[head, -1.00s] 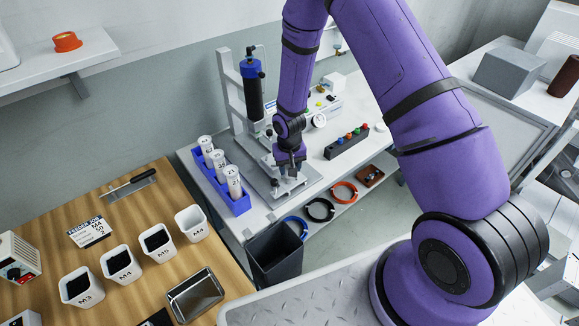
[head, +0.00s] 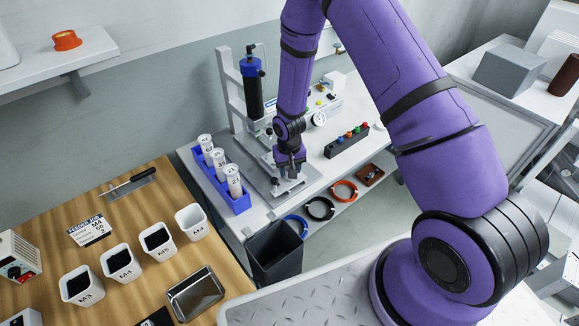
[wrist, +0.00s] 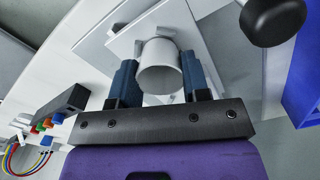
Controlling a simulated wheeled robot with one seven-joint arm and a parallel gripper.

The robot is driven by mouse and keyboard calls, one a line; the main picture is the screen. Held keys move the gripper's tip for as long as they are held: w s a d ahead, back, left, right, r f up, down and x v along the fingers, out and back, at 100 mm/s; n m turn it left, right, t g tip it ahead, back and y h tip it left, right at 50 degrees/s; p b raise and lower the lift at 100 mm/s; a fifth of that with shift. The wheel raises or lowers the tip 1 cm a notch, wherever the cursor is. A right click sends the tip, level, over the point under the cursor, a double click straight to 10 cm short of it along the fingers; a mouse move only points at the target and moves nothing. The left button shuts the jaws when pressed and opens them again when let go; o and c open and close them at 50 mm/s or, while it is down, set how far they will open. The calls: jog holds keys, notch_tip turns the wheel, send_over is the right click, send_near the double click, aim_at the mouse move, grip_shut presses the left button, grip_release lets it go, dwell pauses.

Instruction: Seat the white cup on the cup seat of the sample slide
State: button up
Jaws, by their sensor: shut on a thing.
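My gripper (head: 290,170) is over the metal plates of the press stand on the white bench; it also shows in the wrist view (wrist: 160,82). Its two blue-grey fingers are shut on the white cup (wrist: 158,76), a pale cylinder between them whose round end faces the wrist camera. Behind the cup in the wrist view are pale stacked plates (wrist: 110,38), which look like the sample slide. The cup seat is hidden behind the cup, and I cannot tell whether the cup touches it. In the head view the gripper mostly hides the cup.
A blue rack (head: 238,205) of labelled white tubes stands left of my gripper. A button box (head: 346,141) is to the right. A black knob (wrist: 272,20) shows close by in the wrist view. A dark bin (head: 275,255) stands in front.

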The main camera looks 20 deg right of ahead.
jog(key=o, duration=1)
jog(key=shift+f, duration=0.1)
jog(key=shift+c, duration=0.2)
notch_tip(320, 180, up, 11)
jog(key=s+d+r+t, duration=0.1)
jog(key=s+d+r, duration=0.15)
jog(key=r, duration=0.65)
jog(key=s+d+r+t, duration=0.1)
jog(key=s+r, duration=0.2)
jog(key=r, duration=0.6)
jog(key=s+d+r+t, duration=0.1)
jog(key=s+r, duration=0.2)
jog(key=r, duration=0.6)
jog(key=s+d+r+t, duration=0.1)
jog(key=s+r, duration=0.5)
jog(key=s, duration=0.4)
jog(key=s+d+r+t, duration=0.1)
jog(key=s+r, duration=0.5)
jog(key=s, duration=0.4)
jog(key=shift+s+d+n, duration=0.2)
jog(key=shift+s+n, duration=0.2)
